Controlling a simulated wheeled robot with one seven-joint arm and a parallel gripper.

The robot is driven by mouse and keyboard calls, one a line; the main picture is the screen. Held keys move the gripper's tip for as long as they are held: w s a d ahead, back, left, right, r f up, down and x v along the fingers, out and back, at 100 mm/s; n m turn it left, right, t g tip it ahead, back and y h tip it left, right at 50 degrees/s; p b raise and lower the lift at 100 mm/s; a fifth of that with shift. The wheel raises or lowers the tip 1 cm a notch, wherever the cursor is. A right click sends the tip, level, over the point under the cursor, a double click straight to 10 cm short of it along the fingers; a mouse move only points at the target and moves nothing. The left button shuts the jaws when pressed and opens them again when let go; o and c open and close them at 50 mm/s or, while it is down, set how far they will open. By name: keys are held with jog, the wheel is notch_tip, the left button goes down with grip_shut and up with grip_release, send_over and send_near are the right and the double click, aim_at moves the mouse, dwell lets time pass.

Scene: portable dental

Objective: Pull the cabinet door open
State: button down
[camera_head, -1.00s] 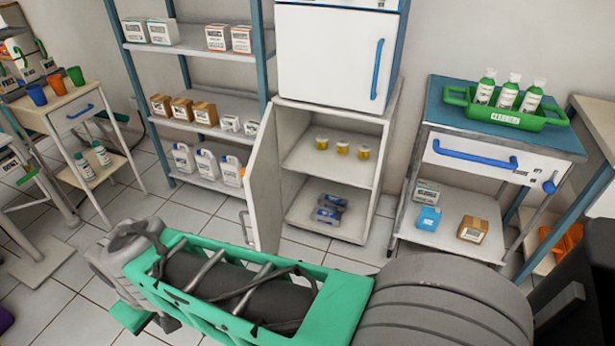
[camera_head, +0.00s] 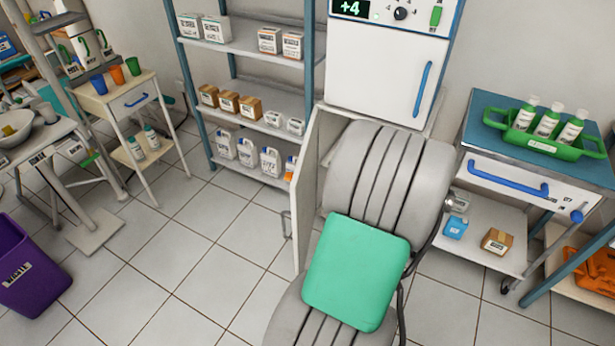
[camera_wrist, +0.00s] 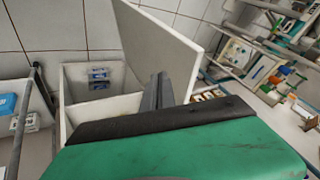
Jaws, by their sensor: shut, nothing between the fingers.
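The white cabinet door (camera_head: 307,190) stands swung out from the lower cabinet, seen nearly edge-on in the head view. Its small handle (camera_head: 286,224) is on the outer face, to the left. My arm covers most of the cabinet opening in that view and hides my gripper. In the wrist view, my gripper (camera_wrist: 162,78) is shut and empty, its fingers overlapping the pale door panel (camera_wrist: 160,40). I cannot tell whether they touch it. The open cabinet interior (camera_wrist: 110,108) lies left of the fingers, with blue-dark packs (camera_wrist: 98,79) inside.
A white unit with a blue handle (camera_head: 422,88) stands above the cabinet. A shelf rack (camera_head: 270,100) with boxes and bottles is to the left. A cart (camera_head: 480,170) with a green tray (camera_head: 545,145) is to the right. The tiled floor (camera_head: 190,250) left of the door is clear.

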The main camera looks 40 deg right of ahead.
jog(key=b, duration=0.1)
send_near(300, 191)
notch_tip(300, 191, down, 4)
jog(key=w, duration=0.2)
jog(key=shift+w, duration=0.3)
jog(key=shift+a, duration=0.1)
